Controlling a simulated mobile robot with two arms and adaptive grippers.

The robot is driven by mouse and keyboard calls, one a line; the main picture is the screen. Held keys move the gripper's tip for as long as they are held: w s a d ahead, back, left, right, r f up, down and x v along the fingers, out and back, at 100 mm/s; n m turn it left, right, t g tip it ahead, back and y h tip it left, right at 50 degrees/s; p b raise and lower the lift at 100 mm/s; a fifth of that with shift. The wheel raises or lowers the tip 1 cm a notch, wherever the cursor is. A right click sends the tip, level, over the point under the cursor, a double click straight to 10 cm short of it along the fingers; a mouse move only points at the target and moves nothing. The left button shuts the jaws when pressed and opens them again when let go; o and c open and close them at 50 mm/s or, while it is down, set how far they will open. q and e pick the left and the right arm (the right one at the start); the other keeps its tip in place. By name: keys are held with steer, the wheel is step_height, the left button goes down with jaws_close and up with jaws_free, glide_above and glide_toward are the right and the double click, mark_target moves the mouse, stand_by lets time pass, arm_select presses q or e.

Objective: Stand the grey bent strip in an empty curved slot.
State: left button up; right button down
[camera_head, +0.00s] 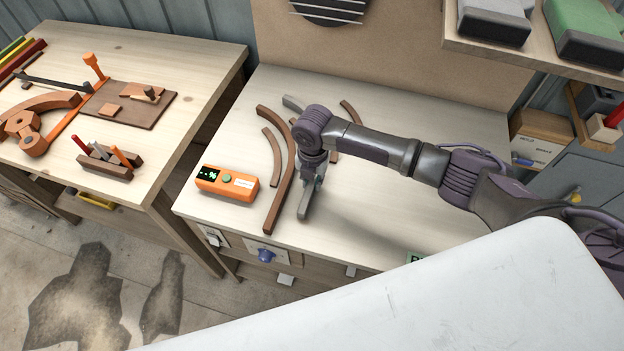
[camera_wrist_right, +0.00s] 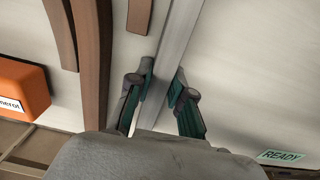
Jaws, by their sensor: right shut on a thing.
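The grey bent strip (camera_head: 303,207) is in my right gripper (camera_head: 314,184). Its near end shows below the fingers and its far end shows beyond my wrist; the middle is hidden by my arm. In the right wrist view the strip (camera_wrist_right: 178,50) runs between the two green-padded fingers (camera_wrist_right: 160,95). Brown curved strips lie left of it: a long one (camera_head: 279,190) and a shorter one (camera_head: 272,150) with a narrow curved gap between them. Another brown curved piece (camera_head: 348,112) shows beyond my arm. I cannot tell whether the grey strip touches the tabletop. My left gripper is not in view.
An orange box with a display (camera_head: 227,184) sits at the table's left edge, close to the brown strips. The pale tabletop (camera_head: 365,225) is clear right of the grey strip. A second bench (camera_head: 190,60) with tools stands at left. A shelf (camera_head: 520,55) overhangs at upper right.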

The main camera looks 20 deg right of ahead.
steer(key=shift+f, duration=0.15)
steer(key=c, duration=1)
jaws_free()
step_height(320, 180, up, 12)
steer(key=shift+s, duration=0.1)
